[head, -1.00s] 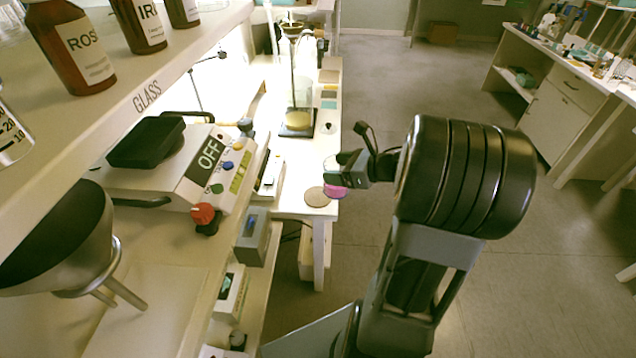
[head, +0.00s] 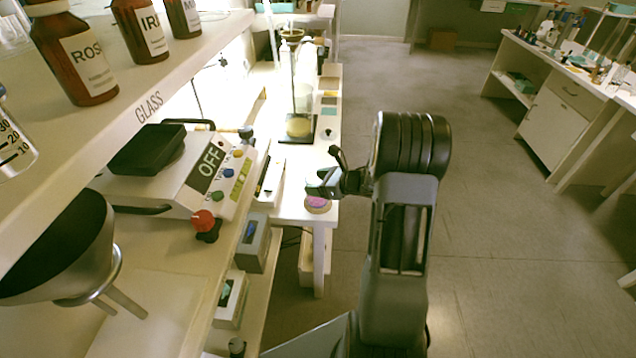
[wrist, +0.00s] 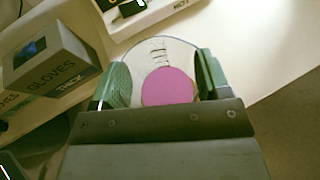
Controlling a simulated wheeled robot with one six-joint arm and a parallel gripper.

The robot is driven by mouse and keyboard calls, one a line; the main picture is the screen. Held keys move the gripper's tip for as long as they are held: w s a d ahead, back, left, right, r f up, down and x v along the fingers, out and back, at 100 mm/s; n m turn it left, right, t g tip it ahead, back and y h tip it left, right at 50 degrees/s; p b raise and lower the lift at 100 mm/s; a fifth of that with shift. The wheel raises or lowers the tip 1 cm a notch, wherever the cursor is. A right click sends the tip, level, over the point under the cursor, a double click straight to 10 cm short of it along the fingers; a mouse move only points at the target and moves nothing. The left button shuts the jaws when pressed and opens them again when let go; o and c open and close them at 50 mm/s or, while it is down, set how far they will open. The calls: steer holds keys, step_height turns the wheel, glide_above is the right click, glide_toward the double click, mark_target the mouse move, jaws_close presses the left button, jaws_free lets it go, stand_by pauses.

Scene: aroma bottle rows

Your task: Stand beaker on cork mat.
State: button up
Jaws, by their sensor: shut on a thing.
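The beaker is clear glass with dark marks and pink liquid in it. In the wrist view the beaker (wrist: 165,55) is between the two green pads of my gripper (wrist: 162,82), which is shut on it. In the head view my gripper (head: 322,188) is at the near end of the far bench, with the pink of the beaker (head: 318,201) just below it. The round tan cork mat (head: 318,210) shows as a thin rim around the pink. Most of the mat is hidden. I cannot tell whether the beaker touches it.
A hotplate marked OFF (head: 190,165) stands on the bench at left, below a shelf with brown bottles (head: 75,55). A tall cylinder on a dark base (head: 299,136) stands behind the mat. A glove box (wrist: 45,65) is left of my gripper. Open floor lies right.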

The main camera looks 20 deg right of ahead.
steer(key=shift+f+b, duration=0.3)
steer(key=shift+f, duration=0.1)
steer(key=o, duration=1)
steer(key=shift+o, duration=0.2)
steer(key=shift+r, duration=0.15)
